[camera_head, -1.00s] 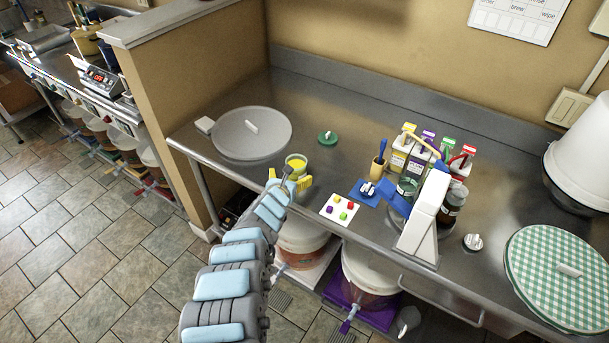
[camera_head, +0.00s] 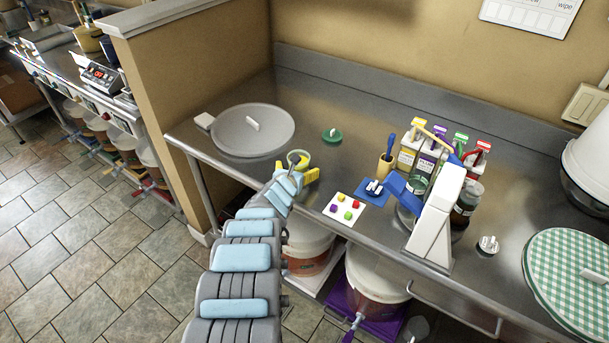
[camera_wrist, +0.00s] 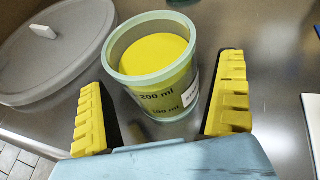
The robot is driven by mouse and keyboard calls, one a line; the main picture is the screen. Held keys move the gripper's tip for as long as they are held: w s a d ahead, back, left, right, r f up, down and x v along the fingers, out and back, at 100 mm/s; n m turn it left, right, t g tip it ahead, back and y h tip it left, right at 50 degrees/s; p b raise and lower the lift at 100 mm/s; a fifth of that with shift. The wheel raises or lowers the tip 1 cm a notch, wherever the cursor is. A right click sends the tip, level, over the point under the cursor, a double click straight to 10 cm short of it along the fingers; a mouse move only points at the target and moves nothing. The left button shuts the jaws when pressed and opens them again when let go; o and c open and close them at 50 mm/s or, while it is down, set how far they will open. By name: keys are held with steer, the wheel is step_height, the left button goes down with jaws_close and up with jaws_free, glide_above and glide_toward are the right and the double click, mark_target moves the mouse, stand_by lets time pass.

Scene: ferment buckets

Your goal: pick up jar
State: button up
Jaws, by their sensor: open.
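In the wrist view a small clear jar (camera_wrist: 165,92) with a pale green rim stands upright on the steel counter. It holds yellow contents and carries ml marks and a white label. My gripper (camera_wrist: 163,105) is open, with one yellow finger on each side of the jar and a gap showing on both sides. In the head view the jar (camera_head: 298,158) is near the counter's front edge, partly hidden by my arm. My gripper (camera_head: 296,172) is at the jar there, its left finger mostly hidden.
A large grey lid (camera_head: 240,132) lies left of the jar, and a small green lid (camera_head: 332,135) behind it. A white card with coloured pieces (camera_head: 335,211) lies to the right, near a blue mat (camera_head: 368,194) and white dispenser (camera_head: 436,222). Buckets stand below the counter.

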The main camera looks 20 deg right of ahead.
steer(key=shift+b+x, duration=0.75)
steer(key=shift+b, duration=0.3)
steer(key=shift+r, duration=0.1)
steer(key=c, duration=1.3)
